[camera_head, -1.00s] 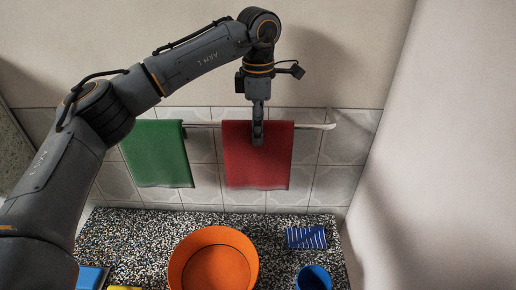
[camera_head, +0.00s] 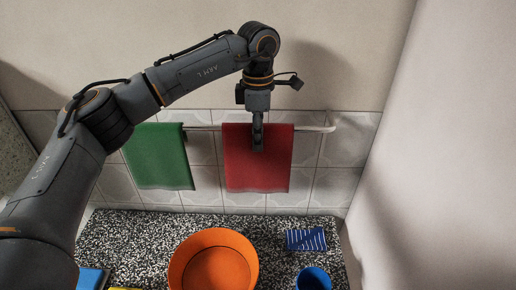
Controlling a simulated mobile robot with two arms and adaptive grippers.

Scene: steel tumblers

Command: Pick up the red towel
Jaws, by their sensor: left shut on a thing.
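The red towel (camera_head: 272,173) hangs over a metal rail on the tiled wall, in the middle of the head view. My left gripper (camera_head: 257,147) is at the upper middle of the towel, in front of it, pointing down. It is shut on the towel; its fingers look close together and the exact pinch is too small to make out. My right gripper is not in view.
A green towel (camera_head: 158,157) hangs left on the same rail (camera_head: 315,128). Below, on the speckled counter (camera_head: 130,232), are an orange bowl (camera_head: 185,258), a blue cup (camera_head: 314,277), a blue striped cloth (camera_head: 306,239) and a blue item (camera_head: 91,278). A wall closes off the right.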

